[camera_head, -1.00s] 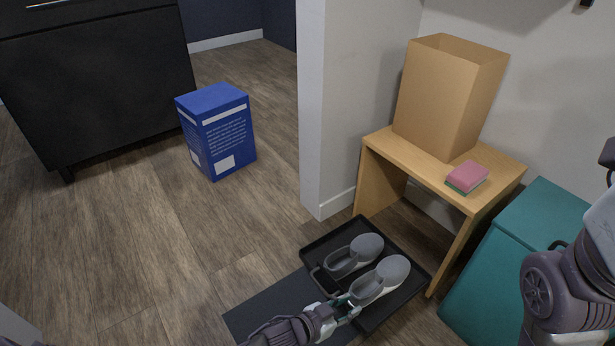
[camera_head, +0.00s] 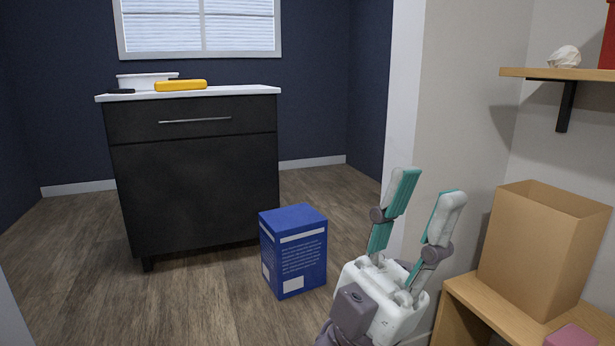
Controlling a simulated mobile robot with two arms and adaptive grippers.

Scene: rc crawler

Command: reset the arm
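A blue box (camera_head: 293,252) stands on the wood floor near a black cabinet (camera_head: 195,180). A brown open box (camera_head: 540,250) stands on a wooden bench (camera_head: 490,318) with a pink sponge (camera_head: 570,336). A wall shelf (camera_head: 560,74) juts out at upper right. Floor at left is clear.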

